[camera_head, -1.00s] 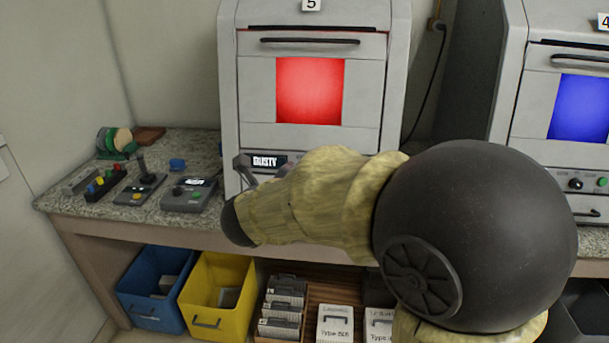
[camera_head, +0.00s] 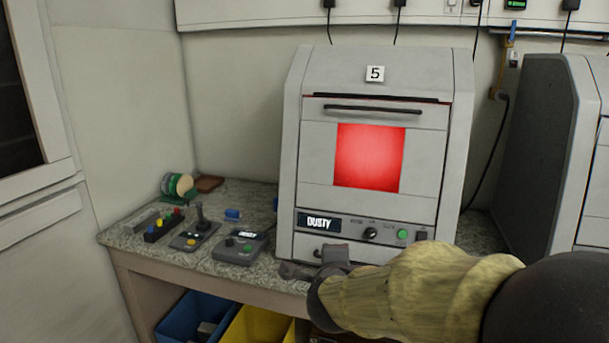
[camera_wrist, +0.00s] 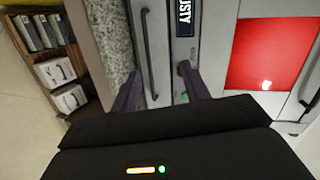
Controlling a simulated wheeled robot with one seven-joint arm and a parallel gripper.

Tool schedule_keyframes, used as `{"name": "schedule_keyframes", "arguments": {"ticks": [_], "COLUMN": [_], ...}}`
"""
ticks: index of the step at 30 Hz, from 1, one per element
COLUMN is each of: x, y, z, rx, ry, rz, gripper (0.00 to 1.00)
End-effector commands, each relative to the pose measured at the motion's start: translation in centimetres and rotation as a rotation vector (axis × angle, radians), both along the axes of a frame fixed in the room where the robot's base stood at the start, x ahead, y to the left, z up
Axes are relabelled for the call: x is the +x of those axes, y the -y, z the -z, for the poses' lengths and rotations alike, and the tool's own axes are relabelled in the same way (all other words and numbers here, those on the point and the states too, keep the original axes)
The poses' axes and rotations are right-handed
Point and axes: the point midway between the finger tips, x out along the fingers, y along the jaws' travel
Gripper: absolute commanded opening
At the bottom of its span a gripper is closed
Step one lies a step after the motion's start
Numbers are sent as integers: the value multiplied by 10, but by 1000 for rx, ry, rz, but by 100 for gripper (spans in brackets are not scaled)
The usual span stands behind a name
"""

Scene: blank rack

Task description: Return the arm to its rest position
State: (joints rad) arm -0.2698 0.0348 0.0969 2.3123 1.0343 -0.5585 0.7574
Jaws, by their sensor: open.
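My arm, in a yellowish sleeve, reaches in from the lower right of the head view. My gripper (camera_head: 318,262) is in front of the lower edge of the grey machine (camera_head: 312,170) marked 5, which has a lit red window and a label reading DUSTY. In the wrist view, the two dark fingers of my gripper (camera_wrist: 160,92) stand apart with nothing between them. The machine's front (camera_wrist: 215,45), with its handle and red window, lies beyond them. The head view does not show whether the fingers touch the machine.
A granite counter (camera_head: 140,240) holds control boxes (camera_head: 240,247), a joystick unit (camera_head: 197,235) and a green spool (camera_head: 175,186) at left. A blue bin (camera_head: 185,318) and yellow bin (camera_head: 258,326) are below. Another grey machine (camera_head: 550,150) stands at right. Space above the counter's left part is clear.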

Motion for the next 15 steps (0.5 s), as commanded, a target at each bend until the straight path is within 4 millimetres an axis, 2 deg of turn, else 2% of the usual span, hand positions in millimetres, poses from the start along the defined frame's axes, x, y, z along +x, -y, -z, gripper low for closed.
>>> {"name": "schedule_keyframes", "arguments": {"ticks": [5,9,15], "x": [-21,-54,-110], "y": [4,15,40], "z": [46,86,131], "rx": [-299,-523,-757], "ry": [-199,-372,-594], "rz": [-330,-604,-946], "gripper": [46,46,46]}}
